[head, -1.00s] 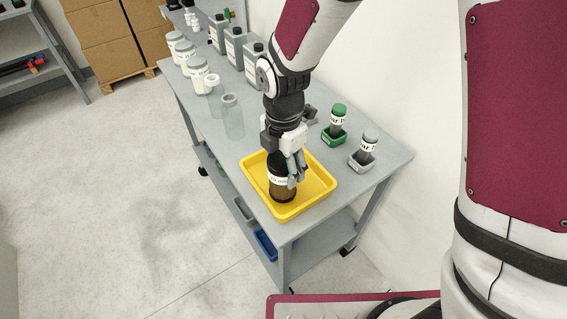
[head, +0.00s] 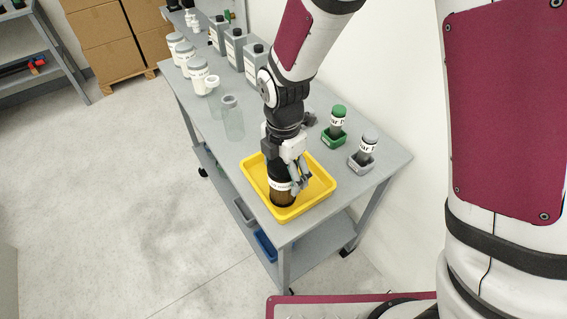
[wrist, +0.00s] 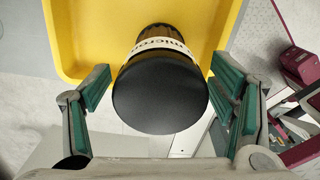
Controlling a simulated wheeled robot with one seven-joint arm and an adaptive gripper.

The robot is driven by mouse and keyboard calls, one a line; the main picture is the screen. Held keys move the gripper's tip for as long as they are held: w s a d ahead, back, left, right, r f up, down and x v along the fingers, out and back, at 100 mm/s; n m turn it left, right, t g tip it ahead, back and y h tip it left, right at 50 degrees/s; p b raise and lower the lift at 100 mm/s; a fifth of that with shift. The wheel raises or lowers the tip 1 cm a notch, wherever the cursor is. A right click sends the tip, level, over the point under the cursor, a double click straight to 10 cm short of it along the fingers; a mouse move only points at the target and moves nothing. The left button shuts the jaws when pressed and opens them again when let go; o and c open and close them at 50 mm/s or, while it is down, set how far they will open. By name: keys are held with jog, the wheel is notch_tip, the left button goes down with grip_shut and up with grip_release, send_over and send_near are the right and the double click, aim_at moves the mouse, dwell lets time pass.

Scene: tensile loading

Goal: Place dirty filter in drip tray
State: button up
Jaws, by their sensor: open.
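The dirty filter (head: 281,190) is a dark brown cylinder with a black cap and a white label band. It stands in the yellow drip tray (head: 318,196), towards the tray's front left. In the wrist view the filter's black end (wrist: 160,95) faces the camera, with the yellow tray (wrist: 88,40) behind it. My gripper (head: 297,186) is over the tray at the filter. Its green-padded fingers (wrist: 160,92) are spread on either side of the filter, with a visible gap on both sides. The filter's base is partly hidden.
Right of the tray, a green-capped filter (head: 337,122) and a grey-capped filter (head: 367,147) stand in small holders. A clear jar (head: 232,118), white jars (head: 198,80) and grey bottles (head: 235,48) stand farther back. A wall borders the table's right side.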

notch_tip(320, 180, up, 12)
jog(key=shift+r+b, duration=0.15)
jog(key=shift+b, duration=0.25)
jog(key=s+d+r+m+t, duration=0.1)
jog(key=s+d+r+m, duration=0.2)
jog(key=d+r+m, duration=0.3)
jog(key=s+d+r+m+t, duration=0.2)
jog(key=s+d+r+m, duration=0.15)
jog(key=d+m, duration=0.35)
jog(key=s+d+r+m+t, duration=0.1)
jog(key=s+d+r+m, duration=0.1)
jog(key=m, duration=0.4)
jog(key=s+d+r+m+t, duration=0.1)
jog(key=s+d+m, duration=0.3)
jog(key=s+m, duration=0.2)
jog(key=shift+d+r+m, duration=0.15)
jog(key=shift+r+m, duration=0.25)
jog(key=shift+m, duration=0.4)
